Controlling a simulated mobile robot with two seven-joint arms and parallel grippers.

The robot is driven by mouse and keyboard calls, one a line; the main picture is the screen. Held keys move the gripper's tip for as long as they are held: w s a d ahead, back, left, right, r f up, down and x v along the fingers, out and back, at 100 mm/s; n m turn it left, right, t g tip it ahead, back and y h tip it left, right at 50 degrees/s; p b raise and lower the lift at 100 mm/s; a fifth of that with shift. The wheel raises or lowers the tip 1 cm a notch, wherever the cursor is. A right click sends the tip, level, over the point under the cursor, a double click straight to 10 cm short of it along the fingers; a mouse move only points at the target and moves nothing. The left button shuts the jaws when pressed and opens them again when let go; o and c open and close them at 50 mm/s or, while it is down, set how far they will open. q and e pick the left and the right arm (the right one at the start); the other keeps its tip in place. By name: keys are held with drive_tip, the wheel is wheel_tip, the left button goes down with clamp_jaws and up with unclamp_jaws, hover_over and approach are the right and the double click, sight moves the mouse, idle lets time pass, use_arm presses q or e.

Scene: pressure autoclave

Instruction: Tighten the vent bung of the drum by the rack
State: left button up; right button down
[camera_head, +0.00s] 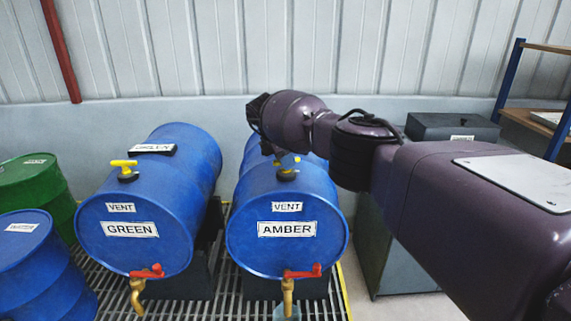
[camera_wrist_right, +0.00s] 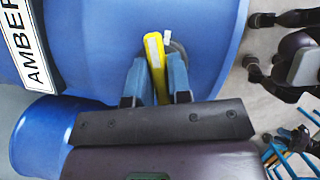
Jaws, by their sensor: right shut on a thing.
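The blue AMBER drum (camera_head: 310,188) lies on its side, the nearer of the two labelled drums to the shelf rack (camera_head: 545,100). Its vent bung (camera_head: 287,174) sits on top near the front end, above the VENT label. My right gripper (camera_head: 277,155) reaches down to the bung from behind. In the right wrist view the gripper (camera_wrist_right: 158,78) is shut on the bung's yellow handle (camera_wrist_right: 153,58), with a finger on each side. The bung's grey base shows partly beside the fingers. My left gripper is not in view.
The blue GREEN drum (camera_head: 150,200) lies to the left, with its own yellow-handled vent bung (camera_head: 125,170). Red-handled taps (camera_head: 287,272) stick out at the drums' fronts. A green drum (camera_head: 38,195) and another blue drum (camera_head: 40,270) stand far left. A grey cabinet (camera_head: 405,262) stands right.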

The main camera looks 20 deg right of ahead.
drive_tip(key=shift+f+m+g+b, duration=0.3)
drive_tip(key=shift+m+b, duration=0.15)
drive_tip(key=shift+m, duration=0.35)
drive_tip(key=shift+r+m+g+b, duration=0.1)
drive_tip(key=shift+m+g+b, duration=0.25)
drive_tip(key=shift+m, duration=0.15)
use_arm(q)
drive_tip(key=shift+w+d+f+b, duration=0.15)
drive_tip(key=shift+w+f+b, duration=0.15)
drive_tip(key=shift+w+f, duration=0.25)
use_arm(e)
drive_tip(key=shift+r+m, duration=0.15)
drive_tip(key=shift+m, duration=0.35)
drive_tip(key=c, duration=1.1)
unclamp_jaws()
drive_tip(key=shift+r, duration=0.15)
